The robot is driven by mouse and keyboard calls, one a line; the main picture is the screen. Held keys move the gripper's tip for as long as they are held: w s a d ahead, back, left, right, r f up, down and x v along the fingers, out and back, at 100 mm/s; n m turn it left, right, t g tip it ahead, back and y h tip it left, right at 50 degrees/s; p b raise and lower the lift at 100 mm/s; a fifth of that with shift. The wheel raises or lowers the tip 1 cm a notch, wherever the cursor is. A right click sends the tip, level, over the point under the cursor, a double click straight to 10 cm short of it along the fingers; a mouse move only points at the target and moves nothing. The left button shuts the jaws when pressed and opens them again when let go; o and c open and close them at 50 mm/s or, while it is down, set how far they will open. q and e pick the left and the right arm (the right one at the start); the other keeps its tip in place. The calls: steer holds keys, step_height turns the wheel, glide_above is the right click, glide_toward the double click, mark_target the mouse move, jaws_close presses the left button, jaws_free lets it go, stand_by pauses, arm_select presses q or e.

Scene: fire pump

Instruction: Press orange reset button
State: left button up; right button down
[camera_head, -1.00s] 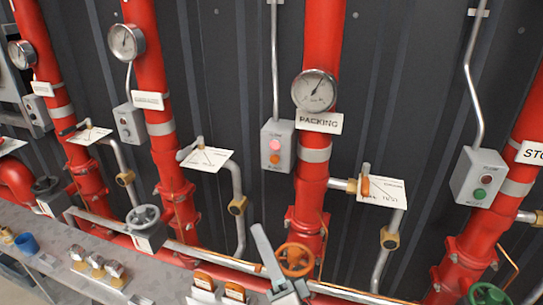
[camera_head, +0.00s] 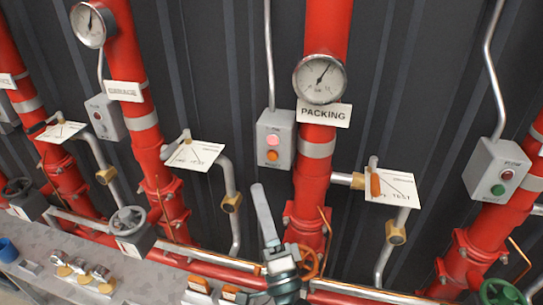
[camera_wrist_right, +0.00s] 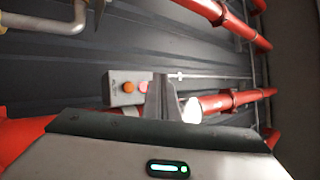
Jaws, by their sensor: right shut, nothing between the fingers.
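The orange reset button (camera_head: 273,155) is the lower of two buttons on a grey box (camera_head: 276,126) left of the red pipe labelled PACKING. A pale pink light sits above it. My right gripper (camera_head: 259,190) points up from the bottom middle, below and slightly left of the box, apart from it. Its fingers are shut and empty. In the right wrist view the fingers (camera_wrist_right: 162,82) stand in front of part of the box (camera_wrist_right: 118,76), and the orange button (camera_wrist_right: 128,87) shows left of them. My left gripper is not in view.
A gauge (camera_head: 320,79) and the PACKING label (camera_head: 324,113) are on the pipe right of the box. An orange handwheel (camera_head: 306,261) is close beside my right gripper. A similar box (camera_head: 493,174) with red and green buttons is at the right.

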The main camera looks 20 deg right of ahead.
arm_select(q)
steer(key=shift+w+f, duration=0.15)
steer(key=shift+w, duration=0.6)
arm_select(e)
steer(key=w+d, duration=0.5)
steer(key=w, duration=0.2)
steer(key=shift+w, duration=0.25)
steer(key=shift+w+d, duration=0.5)
steer(key=shift+w, duration=0.25)
stand_by(2.5)
stand_by(0.4)
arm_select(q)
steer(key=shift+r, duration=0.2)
arm_select(e)
steer(key=shift+s+a, duration=0.55)
steer(key=shift+s, duration=0.2)
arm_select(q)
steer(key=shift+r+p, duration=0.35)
arm_select(e)
steer(key=s+a, duration=0.2)
steer(key=s, duration=0.2)
steer(key=shift+s+a, duration=0.1)
steer(key=shift+a, duration=0.3)
